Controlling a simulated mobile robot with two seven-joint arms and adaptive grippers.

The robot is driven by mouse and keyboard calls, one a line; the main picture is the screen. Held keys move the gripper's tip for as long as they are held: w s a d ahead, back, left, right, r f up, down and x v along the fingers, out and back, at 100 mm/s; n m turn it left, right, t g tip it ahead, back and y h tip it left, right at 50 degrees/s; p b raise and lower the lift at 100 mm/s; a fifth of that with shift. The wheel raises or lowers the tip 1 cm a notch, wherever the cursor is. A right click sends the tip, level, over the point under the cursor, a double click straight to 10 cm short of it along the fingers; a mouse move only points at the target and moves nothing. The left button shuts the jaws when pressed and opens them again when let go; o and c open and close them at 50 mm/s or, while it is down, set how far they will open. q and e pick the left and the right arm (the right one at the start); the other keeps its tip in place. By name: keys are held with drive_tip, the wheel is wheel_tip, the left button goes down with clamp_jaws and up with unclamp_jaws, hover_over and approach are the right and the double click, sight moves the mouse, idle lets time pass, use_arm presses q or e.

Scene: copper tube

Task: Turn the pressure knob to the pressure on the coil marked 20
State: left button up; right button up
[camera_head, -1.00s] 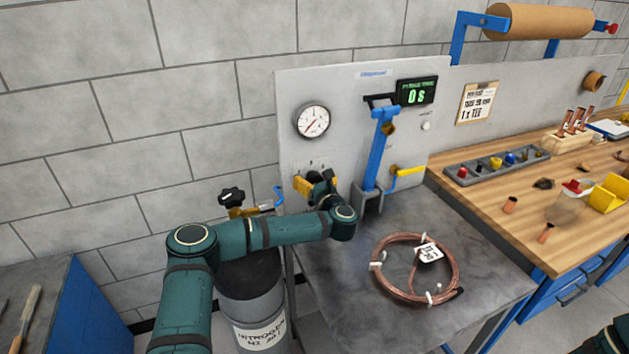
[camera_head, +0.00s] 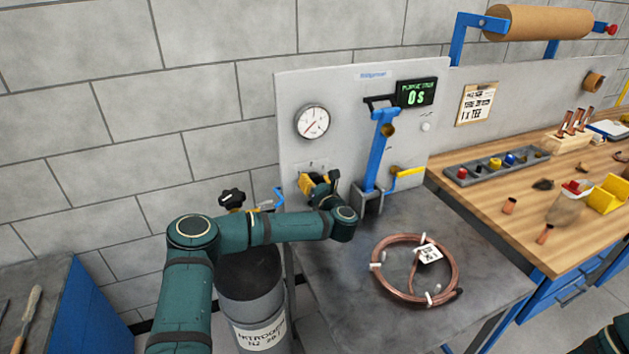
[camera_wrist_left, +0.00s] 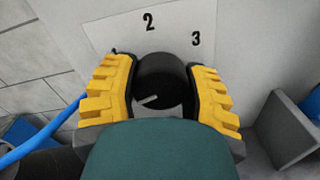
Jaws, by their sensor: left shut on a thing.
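The pressure knob (camera_wrist_left: 160,82) is black with a pale pointer line and shows in the left wrist view. The line points to the lower left. The numbers 2 and 3 are printed on the panel above and to the right of it. My left gripper (camera_head: 312,184) has its yellow fingers on both sides of the knob and is shut on it; it also shows in the left wrist view (camera_wrist_left: 161,88). The copper coil (camera_head: 378,275) lies on the grey bench with a white tag whose writing is too small to read. The round gauge (camera_head: 312,121) has its needle toward the lower left.
A blue lever (camera_head: 379,145) stands right of the knob, with a yellow-handled valve (camera_head: 408,172) beside it. A display (camera_head: 416,93) reads 0 S. A nitrogen cylinder (camera_head: 250,295) stands below my left arm. The wooden bench (camera_head: 480,195) at right holds small parts.

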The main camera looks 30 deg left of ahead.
use_arm(q)
drive_tip(key=m, duration=0.4)
drive_tip(key=shift+r+p, duration=0.15)
drive_tip(key=shift+p, duration=0.2)
drive_tip(key=m, duration=0.5)
drive_tip(key=shift+m+g, duration=0.3)
drive_tip(key=o, duration=1.2)
drive_tip(key=v, duration=1.2)
